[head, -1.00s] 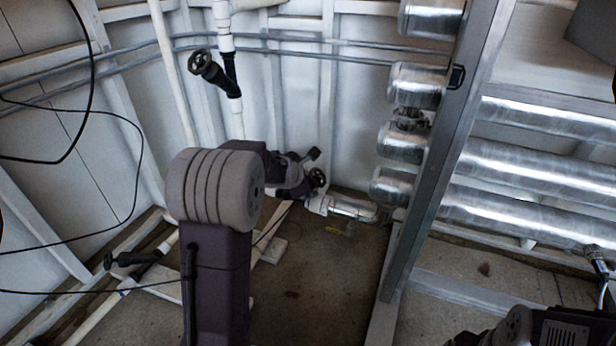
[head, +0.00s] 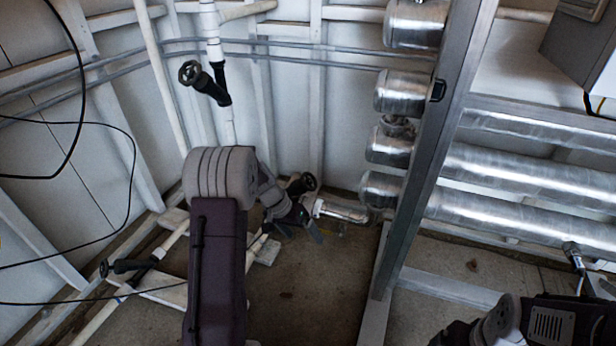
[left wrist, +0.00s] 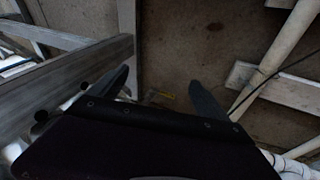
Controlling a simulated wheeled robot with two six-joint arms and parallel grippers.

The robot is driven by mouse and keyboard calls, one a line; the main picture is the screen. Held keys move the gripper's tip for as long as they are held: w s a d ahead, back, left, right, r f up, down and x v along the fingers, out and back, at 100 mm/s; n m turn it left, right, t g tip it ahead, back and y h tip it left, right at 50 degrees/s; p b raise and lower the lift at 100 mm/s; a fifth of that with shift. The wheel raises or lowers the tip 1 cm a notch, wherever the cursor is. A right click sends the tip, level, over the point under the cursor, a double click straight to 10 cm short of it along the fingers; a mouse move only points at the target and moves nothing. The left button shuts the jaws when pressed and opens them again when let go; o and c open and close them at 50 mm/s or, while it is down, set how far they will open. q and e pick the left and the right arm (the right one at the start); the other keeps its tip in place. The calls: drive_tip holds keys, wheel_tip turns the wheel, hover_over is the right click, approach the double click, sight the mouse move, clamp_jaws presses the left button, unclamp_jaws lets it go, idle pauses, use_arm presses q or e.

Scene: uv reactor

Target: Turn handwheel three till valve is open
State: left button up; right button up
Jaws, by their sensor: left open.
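Three black handwheels show in the head view: one on the upper white pipe (head: 189,73), one by the silver elbow pipe in the back corner (head: 308,182), and one low at the left (head: 104,268). Which is number three cannot be read. My left gripper (head: 300,230) is open and empty, just below and in front of the corner handwheel, fingers pointing down. In the left wrist view the open fingers (left wrist: 160,92) point over bare floor, with no handwheel between them. My right gripper is out of view.
A metal post (head: 425,165) stands right of the corner, by thick silver pipes (head: 530,170). The silver elbow pipe (head: 342,209) lies close to my left gripper. Black cables hang at the left. Floor (head: 310,290) in front of the corner is clear.

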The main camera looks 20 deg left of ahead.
use_arm(q)
drive_tip(key=w+d+r+n+t+h+p, duration=0.2)
drive_tip(key=w+r+n+t+h+p, duration=0.5)
drive_tip(key=n, duration=0.8)
drive_tip(key=n+t+y+p, duration=0.4)
drive_tip(key=n+y+p, duration=0.15)
drive_tip(key=n, duration=0.35)
approach(306, 184)
drive_tip(key=x, duration=0.3)
drive_tip(key=shift+a+r+b, duration=0.1)
drive_tip(key=shift+a+b, duration=0.05)
drive_tip(key=shift+b, duration=0.2)
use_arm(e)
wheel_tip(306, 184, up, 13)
use_arm(q)
drive_tip(key=b+x, duration=0.2)
drive_tip(key=x, duration=0.1)
drive_tip(key=b+x, duration=0.3)
drive_tip(key=x, duration=0.2)
drive_tip(key=shift+w+a+f+b, duration=0.15)
drive_tip(key=shift+w+f+b, duration=0.1)
drive_tip(key=shift+f+b, duration=0.15)
drive_tip(key=shift+w+r, duration=0.1)
drive_tip(key=shift+w, duration=0.15)
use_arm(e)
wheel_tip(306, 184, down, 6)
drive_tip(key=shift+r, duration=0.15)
